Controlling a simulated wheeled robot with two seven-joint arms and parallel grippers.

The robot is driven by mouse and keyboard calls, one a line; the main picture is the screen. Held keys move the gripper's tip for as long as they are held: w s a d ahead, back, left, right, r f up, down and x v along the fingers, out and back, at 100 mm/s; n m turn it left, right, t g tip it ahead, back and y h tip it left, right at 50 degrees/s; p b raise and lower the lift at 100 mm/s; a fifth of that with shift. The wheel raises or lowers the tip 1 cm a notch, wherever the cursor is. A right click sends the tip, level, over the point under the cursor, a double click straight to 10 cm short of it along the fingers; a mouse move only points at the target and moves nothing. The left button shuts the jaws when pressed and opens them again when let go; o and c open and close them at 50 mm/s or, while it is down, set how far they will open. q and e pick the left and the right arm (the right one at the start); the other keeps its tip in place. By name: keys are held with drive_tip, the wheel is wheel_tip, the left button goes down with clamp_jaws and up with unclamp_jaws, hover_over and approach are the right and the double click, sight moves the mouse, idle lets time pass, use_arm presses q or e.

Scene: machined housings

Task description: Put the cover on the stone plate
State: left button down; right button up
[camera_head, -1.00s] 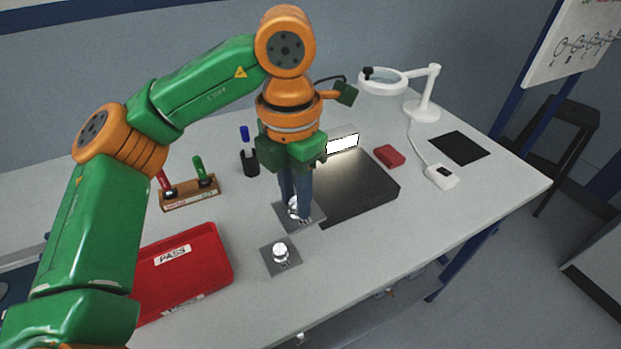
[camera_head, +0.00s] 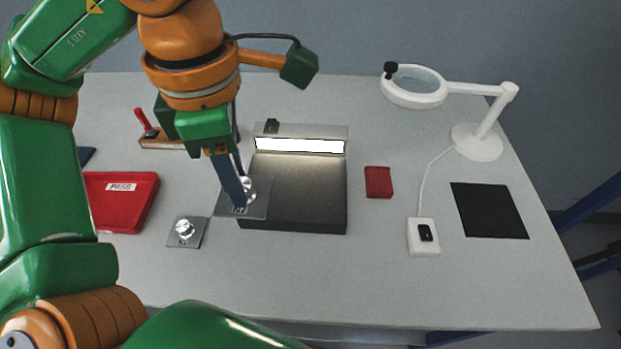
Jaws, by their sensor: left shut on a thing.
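My left gripper (camera_head: 241,203) points down and is shut on a small silver metal part (camera_head: 249,189), which I take to be the cover; the fingers hide much of it. A grey square plate (camera_head: 262,187) shows around the fingertips and overlaps the left edge of the stone plate in the picture. I cannot tell whether it touches the stone. The stone plate (camera_head: 310,200) is a dark flat slab at mid table, its top otherwise bare. A second silver part (camera_head: 185,229) sits on another grey square (camera_head: 199,239) to the lower left. My right gripper is not in view.
A lit bar (camera_head: 300,146) stands along the slab's back edge. A red tray (camera_head: 146,205) is at left, a tool rack (camera_head: 160,143) behind it. Right are a red block (camera_head: 378,182), a white switch box (camera_head: 423,240), a black mat (camera_head: 489,210) and a magnifier lamp (camera_head: 478,141). The front table is clear.

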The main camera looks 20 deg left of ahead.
use_arm(q)
drive_tip(key=shift+w+d+f, duration=0.15)
drive_tip(key=shift+d, duration=0.1)
drive_tip(key=w+d+f, duration=0.3)
drive_tip(key=w+f, duration=0.1)
drive_tip(key=w, duration=0.3)
drive_tip(key=p, duration=0.2)
hover_over(317, 194)
wheel_tip(317, 194, down, 5)
drive_tip(key=shift+s+f, duration=0.1)
drive_tip(key=shift+f, duration=0.05)
wheel_tip(317, 194, down, 3)
drive_tip(key=shift+p, duration=0.5)
drive_tip(key=shift+f, duration=0.25)
drive_tip(key=shift+f+b, duration=0.15)
drive_tip(key=shift+b, duration=0.2)
drive_tip(key=c, duration=0.6)
unclamp_jaws()
drive_tip(key=shift+c, duration=0.2)
